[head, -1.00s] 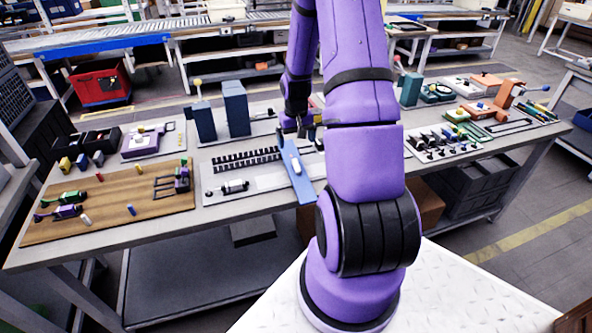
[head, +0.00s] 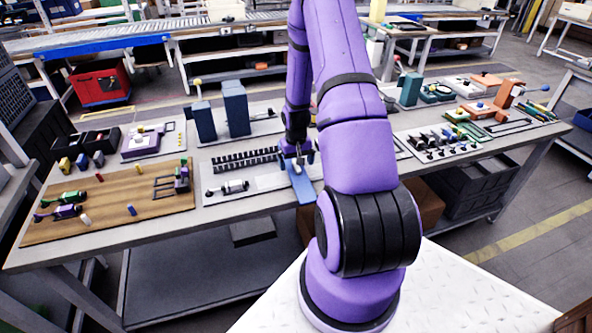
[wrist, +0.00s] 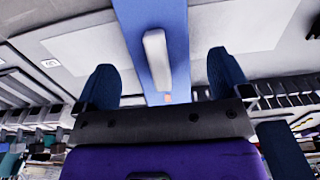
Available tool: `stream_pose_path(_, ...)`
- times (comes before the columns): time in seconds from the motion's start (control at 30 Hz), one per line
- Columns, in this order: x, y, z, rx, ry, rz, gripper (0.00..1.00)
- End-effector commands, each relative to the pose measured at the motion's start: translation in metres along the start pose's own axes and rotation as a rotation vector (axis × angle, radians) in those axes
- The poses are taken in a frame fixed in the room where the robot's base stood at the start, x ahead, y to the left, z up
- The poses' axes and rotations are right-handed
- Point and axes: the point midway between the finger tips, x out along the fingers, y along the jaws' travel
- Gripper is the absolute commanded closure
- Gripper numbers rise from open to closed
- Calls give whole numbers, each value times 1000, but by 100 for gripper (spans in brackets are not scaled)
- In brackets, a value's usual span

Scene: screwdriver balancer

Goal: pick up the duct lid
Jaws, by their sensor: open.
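The duct lid (head: 304,190) is a long flat blue strip with a pale bar-shaped handle on top. It lies at the front of the table, right of the black slotted duct (head: 245,160). My gripper (head: 298,158) is over the lid and hides its far part in the head view. In the wrist view, the blue lid (wrist: 150,15) runs up the middle, with its pale handle (wrist: 157,60) between my two dark blue fingers (wrist: 161,65). The fingers are open, with a visible gap on each side of the handle. I cannot tell their exact height above the lid.
A grey plate with a small black-and-silver part (head: 232,187) lies left of the lid. Two tall blue-grey blocks (head: 236,108) stand behind. A brown board (head: 110,215) with small parts lies left. My upper arm hides the table's middle right.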

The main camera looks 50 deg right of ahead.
Motion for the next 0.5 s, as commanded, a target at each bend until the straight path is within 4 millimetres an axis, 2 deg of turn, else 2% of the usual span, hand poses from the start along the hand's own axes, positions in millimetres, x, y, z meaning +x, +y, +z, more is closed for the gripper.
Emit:
stream_pose_path(0.03,8,0,1,-1,-4,0,4)
stream_pose_path(0.2,20,0,0,1,-1,0,4)
stream_pose_path(0.47,20,0,0,1,0,0,4)
stream_pose_path(0.5,20,0,0,1,0,0,13)
